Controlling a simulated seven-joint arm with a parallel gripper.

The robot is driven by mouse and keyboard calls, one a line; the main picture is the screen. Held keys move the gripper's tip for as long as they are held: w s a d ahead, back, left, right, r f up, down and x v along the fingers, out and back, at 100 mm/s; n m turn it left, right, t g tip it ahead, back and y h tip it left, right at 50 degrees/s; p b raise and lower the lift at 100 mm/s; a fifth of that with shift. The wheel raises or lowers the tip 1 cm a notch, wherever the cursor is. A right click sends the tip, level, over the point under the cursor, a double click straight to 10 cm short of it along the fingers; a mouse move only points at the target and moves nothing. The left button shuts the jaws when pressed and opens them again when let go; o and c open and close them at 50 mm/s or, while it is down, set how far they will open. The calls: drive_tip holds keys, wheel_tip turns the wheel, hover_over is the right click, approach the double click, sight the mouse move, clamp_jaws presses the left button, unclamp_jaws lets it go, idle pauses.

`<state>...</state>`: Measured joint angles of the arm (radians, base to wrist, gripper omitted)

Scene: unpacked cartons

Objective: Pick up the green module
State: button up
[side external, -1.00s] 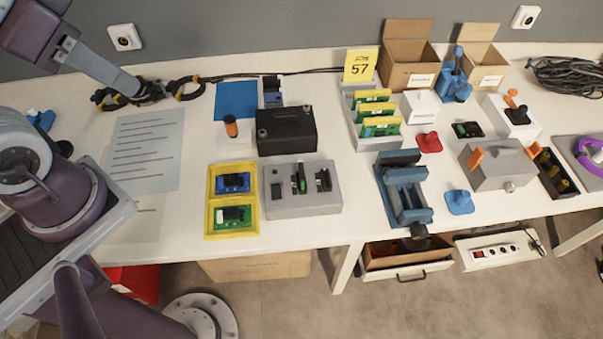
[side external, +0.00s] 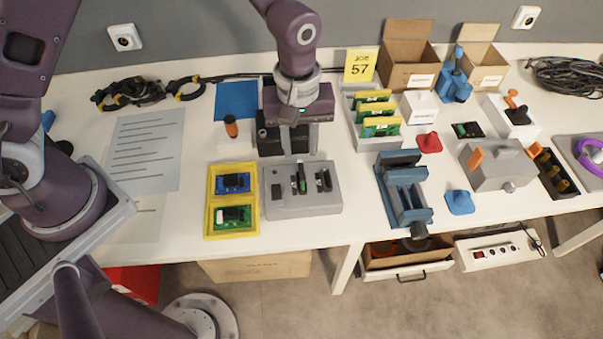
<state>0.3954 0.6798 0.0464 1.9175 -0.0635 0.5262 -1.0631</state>
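A narrow upright module with a green face (side external: 301,178) stands in the middle slot of a grey fixture block (side external: 290,208). Another green board (side external: 221,225) with a black part lies flat in the front compartment of a yellow tray (side external: 208,231). I cannot tell which one the task calls the green module. My gripper (side external: 300,152) points down just behind the grey fixture, in front of the black box. Its two fingers look apart, with nothing visible between them. Their tips are close to the fixture's back edge in this view; their height above it is unclear.
A blue module (side external: 233,182) lies in the tray's back compartment. The black box (side external: 268,141) is partly hidden by my gripper. A grey rack (side external: 376,145) holds green-and-yellow cards to the right. A blue vise (side external: 404,192) stands right of the fixture. Paper sheets (side external: 145,150) lie left.

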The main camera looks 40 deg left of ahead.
sight(302, 169)
wheel_tip(302, 169, down, 9)
drive_tip(key=shift+w+d+r, duration=0.1)
drive_tip(key=shift+w, duration=0.05)
clamp_jaws()
idle(1.5)
